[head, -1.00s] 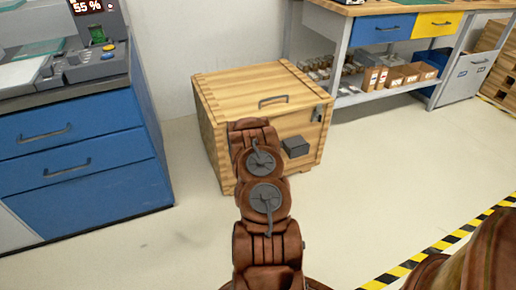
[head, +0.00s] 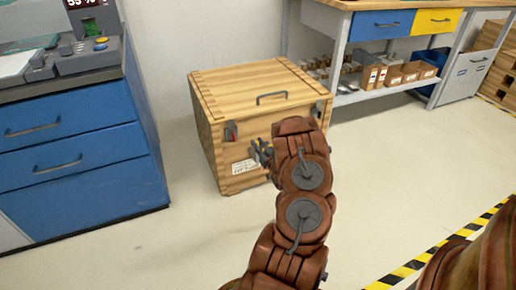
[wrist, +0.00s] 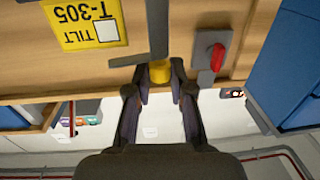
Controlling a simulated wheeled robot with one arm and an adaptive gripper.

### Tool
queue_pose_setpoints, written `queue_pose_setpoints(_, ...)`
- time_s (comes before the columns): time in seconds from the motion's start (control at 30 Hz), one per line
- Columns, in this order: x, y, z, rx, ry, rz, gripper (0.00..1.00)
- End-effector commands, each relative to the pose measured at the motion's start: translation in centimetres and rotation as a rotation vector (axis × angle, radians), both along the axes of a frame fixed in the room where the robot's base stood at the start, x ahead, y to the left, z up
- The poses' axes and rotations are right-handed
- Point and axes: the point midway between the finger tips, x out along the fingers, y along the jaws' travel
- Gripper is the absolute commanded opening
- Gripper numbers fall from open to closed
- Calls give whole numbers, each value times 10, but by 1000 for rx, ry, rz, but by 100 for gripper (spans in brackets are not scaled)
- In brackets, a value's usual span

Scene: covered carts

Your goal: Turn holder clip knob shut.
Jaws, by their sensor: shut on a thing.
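The wooden crate (head: 262,99) stands on the floor against the wall, and my gripper (head: 257,154) is at its front face. In the wrist view my gripper (wrist: 160,84) is shut on a short yellow knob (wrist: 160,72). The fingers sit on either side of it. A grey L-shaped bar (wrist: 157,28) runs next to the knob. A red knob on a grey plate (wrist: 217,58) is beside it, apart from my fingers; it also shows in the head view (head: 231,132). The yellow knob cannot be made out in the head view.
A yellow "TILT T-305" label (wrist: 84,22) is on the wood in the wrist view. A blue drawer cabinet (head: 85,150) stands left of the crate. A workbench (head: 385,85) with small boxes is behind right. The floor (head: 400,170) on the right is clear.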

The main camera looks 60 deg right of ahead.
Motion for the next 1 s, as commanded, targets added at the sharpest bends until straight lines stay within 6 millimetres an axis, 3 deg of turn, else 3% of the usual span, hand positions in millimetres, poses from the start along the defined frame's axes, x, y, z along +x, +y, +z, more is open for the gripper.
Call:
queue_pose_setpoints(0.77,0,-3,4,-6,-6,67,0)
queue_pose_setpoints(0.8,0,-3,4,-6,-6,67,24)
queue_pose_setpoints(1.0,0,-2,2,-3,-4,67,44)
